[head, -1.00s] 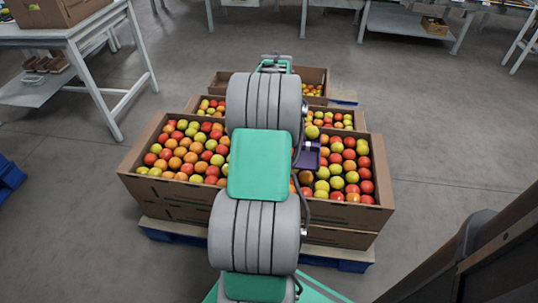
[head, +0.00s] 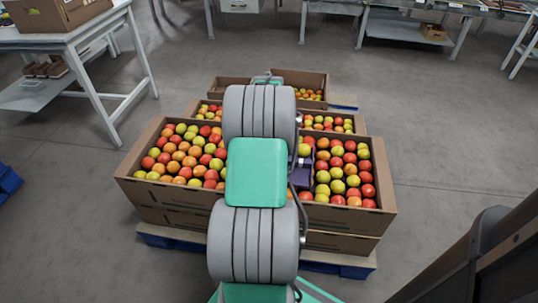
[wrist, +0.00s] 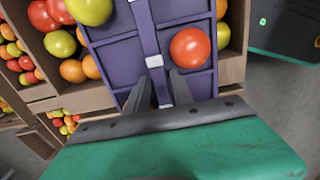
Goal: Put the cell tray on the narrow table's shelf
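The cell tray (wrist: 112,58) is purple, with square cells and white clips along its middle rib. In the wrist view a red tomato sits in one cell, and a yellow one is at its far left. My gripper (wrist: 160,88) has its fingers either side of the middle rib, with little gap, and looks shut on it. My arm hides the rest and the fingers. A grey-white table (head: 68,40) with a low shelf (head: 35,96) stands at left; I cannot tell if it is the narrow table.
Cardboard bins (head: 150,195) full of tomatoes stand on a blue pallet (head: 330,267) right below my arm. More tables with low shelves (head: 395,27) stand at the back. A carton (head: 60,12) is on the left table. Grey floor is clear at right.

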